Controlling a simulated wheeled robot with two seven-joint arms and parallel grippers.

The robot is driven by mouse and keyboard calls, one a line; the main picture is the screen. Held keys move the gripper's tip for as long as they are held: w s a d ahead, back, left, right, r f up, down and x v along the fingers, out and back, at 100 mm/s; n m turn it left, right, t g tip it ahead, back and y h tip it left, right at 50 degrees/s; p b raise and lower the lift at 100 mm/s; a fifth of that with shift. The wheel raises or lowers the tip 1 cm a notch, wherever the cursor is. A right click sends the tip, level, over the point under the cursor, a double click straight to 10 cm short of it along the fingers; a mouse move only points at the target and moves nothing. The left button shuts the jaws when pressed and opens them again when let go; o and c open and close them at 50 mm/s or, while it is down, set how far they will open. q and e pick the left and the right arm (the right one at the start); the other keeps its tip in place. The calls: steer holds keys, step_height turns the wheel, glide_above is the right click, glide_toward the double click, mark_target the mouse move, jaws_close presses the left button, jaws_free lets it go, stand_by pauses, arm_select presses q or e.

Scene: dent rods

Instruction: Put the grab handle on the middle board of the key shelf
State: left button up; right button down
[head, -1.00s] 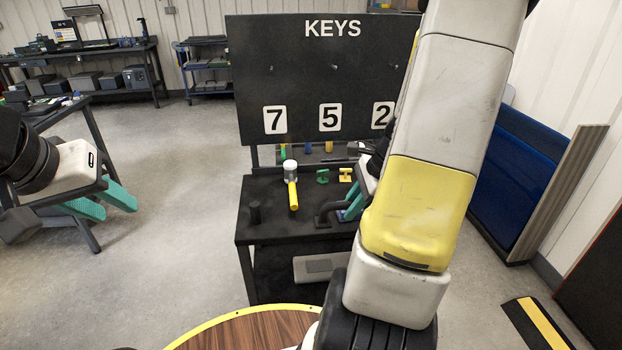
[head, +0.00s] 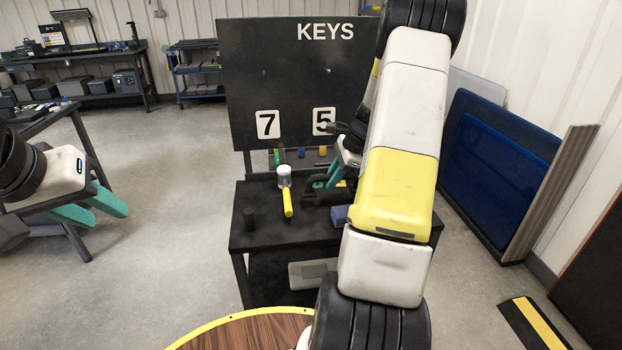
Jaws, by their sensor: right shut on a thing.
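The black grab handle (head: 313,195) is at the back part of the dark table, between the teal fingers of my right gripper (head: 332,181). That gripper is shut on it; my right arm hides part of both. I cannot tell if the handle clears the tabletop. The dark KEYS panel (head: 290,90) stands behind the table, with labels 7 and 5 showing; my arm covers its right side. I cannot make out a middle board of the key shelf. My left gripper (head: 95,208) is open and empty at the far left, away from the table.
On the dark table (head: 265,235) are a yellow-handled mallet (head: 287,195) and a black cylinder (head: 249,216). A blue piece (head: 340,215) lies beside my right arm. Small coloured items stand behind the table. A grey box (head: 308,273) sits below.

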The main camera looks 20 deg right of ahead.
mark_target(331, 202)
steer(key=shift+f, duration=1.65)
steer(key=shift+f, duration=0.15)
steer(key=c, duration=1.3)
jaws_free()
